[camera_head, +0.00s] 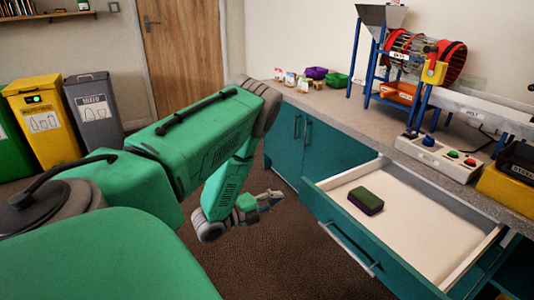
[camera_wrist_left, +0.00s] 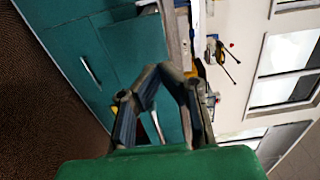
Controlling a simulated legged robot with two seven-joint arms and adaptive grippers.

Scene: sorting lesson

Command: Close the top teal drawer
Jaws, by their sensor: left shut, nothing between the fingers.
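The top teal drawer (camera_head: 372,245) is pulled open below the counter in the head view. Its pale inside is exposed and a long metal handle runs along its front. A dark green and purple block (camera_head: 366,201) lies inside it. My left gripper (camera_head: 275,197) is left of the drawer front, apart from it and in front of the teal cabinet doors. It is shut and empty; its fingertips (camera_wrist_left: 162,72) meet in the wrist view. Teal fronts (camera_wrist_left: 85,60) fill the left of that tilted view; whether the drawer is among them I cannot tell. My right gripper is not in view.
The counter (camera_head: 325,103) carries a sorting machine (camera_head: 410,60), a control box (camera_head: 440,155) with buttons and small coloured items. Green, yellow (camera_head: 46,120) and grey (camera_head: 95,110) bins stand at the left. Brown floor (camera_head: 260,260) is clear before the drawer.

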